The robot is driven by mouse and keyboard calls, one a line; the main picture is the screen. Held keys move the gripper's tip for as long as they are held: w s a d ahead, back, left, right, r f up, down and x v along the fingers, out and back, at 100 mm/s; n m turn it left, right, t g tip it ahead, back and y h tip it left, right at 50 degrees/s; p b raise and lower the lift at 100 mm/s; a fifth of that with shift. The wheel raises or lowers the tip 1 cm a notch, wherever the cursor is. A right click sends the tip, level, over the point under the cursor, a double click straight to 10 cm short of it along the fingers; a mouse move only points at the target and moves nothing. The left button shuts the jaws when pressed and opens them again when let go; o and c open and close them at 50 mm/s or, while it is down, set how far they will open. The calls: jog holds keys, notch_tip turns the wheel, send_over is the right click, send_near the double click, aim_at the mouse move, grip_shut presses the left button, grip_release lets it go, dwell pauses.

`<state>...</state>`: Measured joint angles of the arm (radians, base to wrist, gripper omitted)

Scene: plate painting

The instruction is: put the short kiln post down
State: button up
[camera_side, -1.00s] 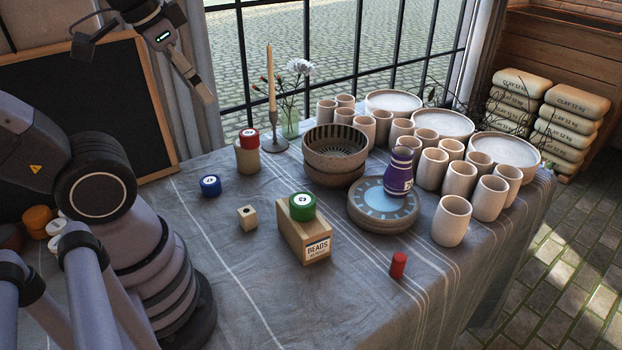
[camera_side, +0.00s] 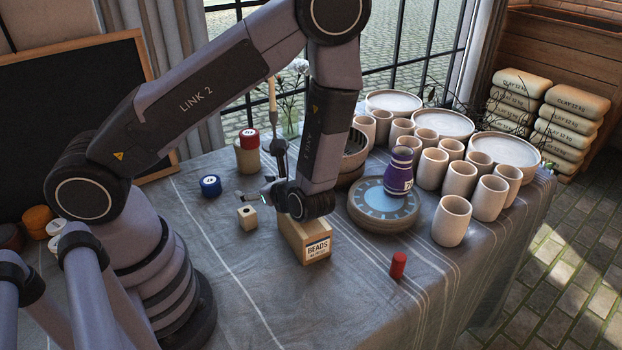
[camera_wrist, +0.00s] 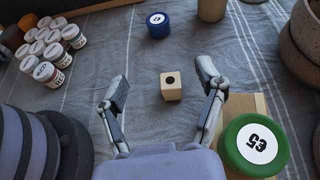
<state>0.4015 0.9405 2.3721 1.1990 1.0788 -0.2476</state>
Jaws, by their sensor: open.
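The short kiln post, a small pale block with a dark hole in its top, stands on the grey cloth in the side view (camera_side: 247,218). It also shows in the wrist view (camera_wrist: 171,86), upright and apart from other things. My gripper (camera_wrist: 162,78) is open and empty, its two fingers spread left and right of the post in the picture. The fingers do not visibly touch the post.
A blue-lidded jar (camera_side: 210,186) stands behind the post. A beads box (camera_side: 305,240) with a green jar (camera_wrist: 254,145) on top is just to the right. A purple vase (camera_side: 399,172) stands on a round plate stack (camera_side: 384,224). A red cylinder (camera_side: 398,265) lies farther right.

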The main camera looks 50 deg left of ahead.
aim_at(250, 216)
jog(key=shift+m+t, duration=0.3)
jog(key=shift+m, duration=0.4)
jog(key=f, duration=0.7)
jog(key=a+f, duration=0.1)
jog(key=f, duration=0.2)
jog(key=shift+f, duration=0.2)
jog(key=x, duration=0.6)
jog(key=shift+a, duration=0.3)
grip_shut()
